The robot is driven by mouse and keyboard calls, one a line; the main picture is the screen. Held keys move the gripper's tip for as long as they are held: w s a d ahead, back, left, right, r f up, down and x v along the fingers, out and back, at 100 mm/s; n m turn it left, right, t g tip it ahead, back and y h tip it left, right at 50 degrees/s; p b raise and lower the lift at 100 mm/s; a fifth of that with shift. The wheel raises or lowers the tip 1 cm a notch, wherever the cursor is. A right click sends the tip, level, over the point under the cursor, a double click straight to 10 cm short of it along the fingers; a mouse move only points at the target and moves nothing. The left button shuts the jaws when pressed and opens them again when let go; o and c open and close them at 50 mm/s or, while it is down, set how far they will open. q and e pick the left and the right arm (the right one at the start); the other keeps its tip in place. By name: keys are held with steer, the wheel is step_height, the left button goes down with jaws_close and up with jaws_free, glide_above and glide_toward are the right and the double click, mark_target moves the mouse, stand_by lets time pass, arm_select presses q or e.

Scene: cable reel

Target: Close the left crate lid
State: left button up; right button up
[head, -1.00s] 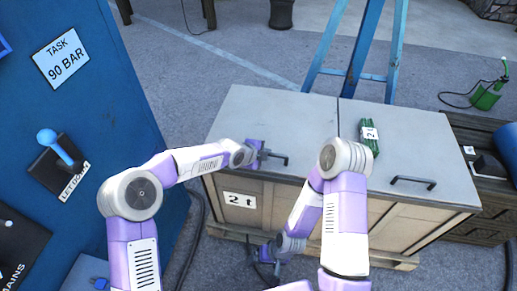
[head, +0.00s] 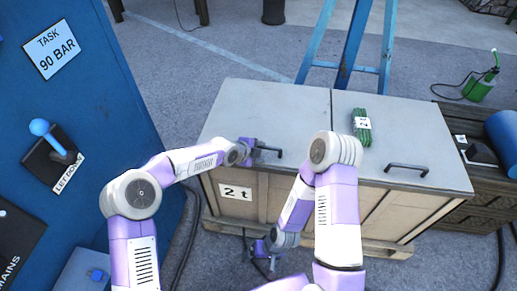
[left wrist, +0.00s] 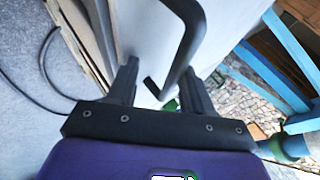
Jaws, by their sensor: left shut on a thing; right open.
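The left crate lid (head: 262,112) is a grey panel lying flat on the wooden crate (head: 283,203), level with the right lid (head: 410,140). Its dark bar handle (head: 270,152) is near the front edge. My left gripper (head: 257,148) is shut on this handle. In the left wrist view the handle (left wrist: 190,35) bends down between the fingers of the left gripper (left wrist: 160,78). My right gripper (head: 268,252) is low in front of the crate, apart from it, open and empty; its fingers are small and partly unclear.
A green cable bundle (head: 361,128) with a tag lies on the right lid, next to the seam. The right lid has its own handle (head: 407,169). A blue panel (head: 92,110) stands at the left. Blue ladder legs (head: 352,45) stand behind the crate.

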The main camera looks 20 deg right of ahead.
arm_select(q)
steer(key=p+v, duration=0.2)
steer(key=v, duration=0.5)
steer(key=shift+a, duration=0.25)
steer(key=shift+s+r, duration=0.1)
steer(key=shift+r, duration=0.05)
steer(key=s+a+f+n+g+y+p, duration=0.1)
steer(key=s+a+f+n+g+p, duration=0.15)
steer(key=s+a+f+n, duration=0.95)
steer(key=s+a+f+n+g+y+p, duration=0.1)
steer(key=s+a+f+n, duration=0.2)
steer(key=s+a+n, duration=0.2)
steer(key=s+a+f+n+y, duration=0.1)
steer(key=s+a+f+n, duration=0.2)
steer(key=s+a+n, duration=0.3)
steer(key=s+n, duration=0.4)
steer(key=shift+s+a+f+n+g+y+p, duration=0.25)
steer(key=shift+s+a+n+g+y+p, duration=0.05)
steer(key=shift+s+n+g+y+p, duration=0.1)
